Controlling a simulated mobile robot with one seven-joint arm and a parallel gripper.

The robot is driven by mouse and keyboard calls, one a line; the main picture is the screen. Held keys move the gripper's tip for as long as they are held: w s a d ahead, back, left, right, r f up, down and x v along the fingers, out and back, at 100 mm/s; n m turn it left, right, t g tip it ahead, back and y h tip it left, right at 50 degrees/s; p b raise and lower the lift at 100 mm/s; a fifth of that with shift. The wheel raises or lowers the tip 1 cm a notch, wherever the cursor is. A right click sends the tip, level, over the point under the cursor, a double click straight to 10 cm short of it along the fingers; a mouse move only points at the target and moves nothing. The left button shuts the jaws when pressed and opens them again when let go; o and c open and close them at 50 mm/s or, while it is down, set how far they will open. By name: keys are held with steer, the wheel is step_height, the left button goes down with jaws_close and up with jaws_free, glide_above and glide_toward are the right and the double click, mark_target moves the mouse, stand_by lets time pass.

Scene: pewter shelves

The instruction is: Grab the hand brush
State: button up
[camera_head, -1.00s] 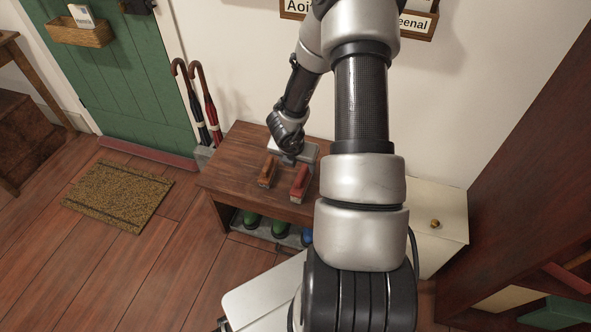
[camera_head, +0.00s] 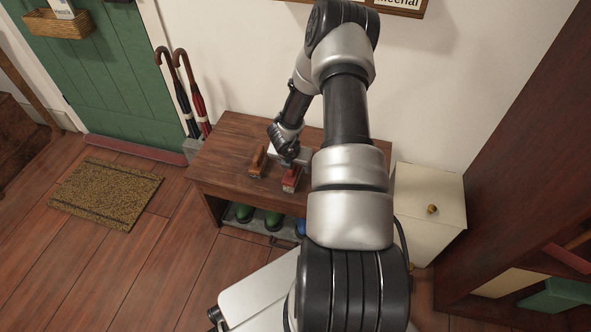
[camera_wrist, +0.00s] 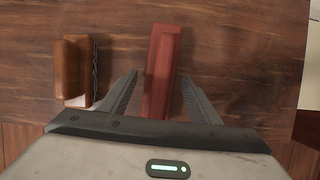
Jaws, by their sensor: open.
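Two brush-like things lie on the wooden bench. The red one (camera_head: 291,182) has a long, plain red top in the wrist view (camera_wrist: 163,62). The brown wooden one (camera_head: 257,161) lies to its left, and in the wrist view (camera_wrist: 72,70) a dark, bristly-looking edge shows on its right side. I cannot tell for sure which one is the hand brush. My gripper (camera_wrist: 160,78) is open, with one finger on each side of the red one and a gap on both sides. In the head view my gripper (camera_head: 292,164) covers the red one's far end.
The wooden bench (camera_head: 226,152) has green boots (camera_head: 273,219) on the shelf below. Two umbrellas (camera_head: 191,95) stand at its left against the wall. A cream cabinet (camera_head: 428,190) with a small knob-like item (camera_head: 432,210) stands to the right. The bench top left of the brown thing is clear.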

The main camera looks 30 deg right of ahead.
steer(key=x, duration=0.2)
steer(key=shift+w+f, duration=0.1)
steer(key=shift+f, duration=0.3)
steer(key=c, duration=1.2)
steer(key=shift+r, duration=0.1)
